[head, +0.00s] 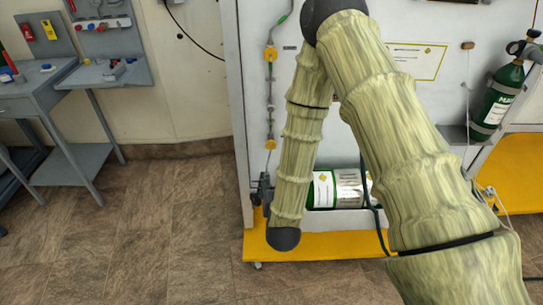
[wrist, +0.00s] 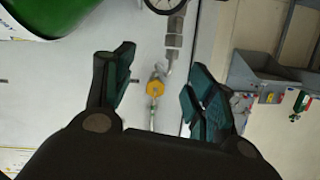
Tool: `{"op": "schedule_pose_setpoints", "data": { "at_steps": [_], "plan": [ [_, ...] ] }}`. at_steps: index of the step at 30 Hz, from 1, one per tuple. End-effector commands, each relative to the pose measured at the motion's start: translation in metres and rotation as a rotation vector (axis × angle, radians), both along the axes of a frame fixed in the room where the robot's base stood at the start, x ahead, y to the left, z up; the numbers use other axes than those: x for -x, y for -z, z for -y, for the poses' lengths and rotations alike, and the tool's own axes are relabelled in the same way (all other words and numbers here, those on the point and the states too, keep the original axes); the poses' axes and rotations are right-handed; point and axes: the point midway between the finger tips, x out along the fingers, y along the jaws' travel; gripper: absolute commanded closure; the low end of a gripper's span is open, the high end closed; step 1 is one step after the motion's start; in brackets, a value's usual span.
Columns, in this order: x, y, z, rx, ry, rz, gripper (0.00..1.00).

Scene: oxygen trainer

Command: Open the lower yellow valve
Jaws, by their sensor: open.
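The lower yellow valve (head: 270,144) sits on the thin vertical pipe at the left edge of the white panel. In the wrist view, which looks upside down, a yellow valve (wrist: 155,88) that appears to be the same one shows between my open fingers. My gripper (wrist: 159,75) is open with nothing in it, and its fingers stand apart on either side of the valve. I cannot tell how deep they reach or whether they touch it. In the head view my gripper (head: 262,189) is partly hidden by my arm, below the valve. The upper yellow valve (head: 270,55) is higher on the pipe.
A green cylinder (head: 322,190) lies on the yellow base (head: 300,246) behind my arm. A round gauge (wrist: 163,3) shows at the top of the wrist view. Grey workbenches (head: 103,73) stand at the left. The floor between is clear.

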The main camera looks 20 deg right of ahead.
Motion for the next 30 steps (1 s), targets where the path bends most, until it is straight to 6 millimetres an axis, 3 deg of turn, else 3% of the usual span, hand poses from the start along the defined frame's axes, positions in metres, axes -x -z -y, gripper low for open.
{"op": "schedule_pose_setpoints", "data": {
  "at_steps": [3, 9, 14, 30],
  "plan": [
    [-0.020, -0.024, 0.002, 0.005, 0.047, 0.148, 0.44],
    [-0.032, -0.050, 0.004, 0.010, 0.085, 0.254, 0.44],
    [-0.045, -0.053, 0.008, 0.008, 0.087, 0.260, 0.44],
    [-0.121, -0.052, 0.030, 0.009, 0.086, 0.257, 0.44]
  ]
}}
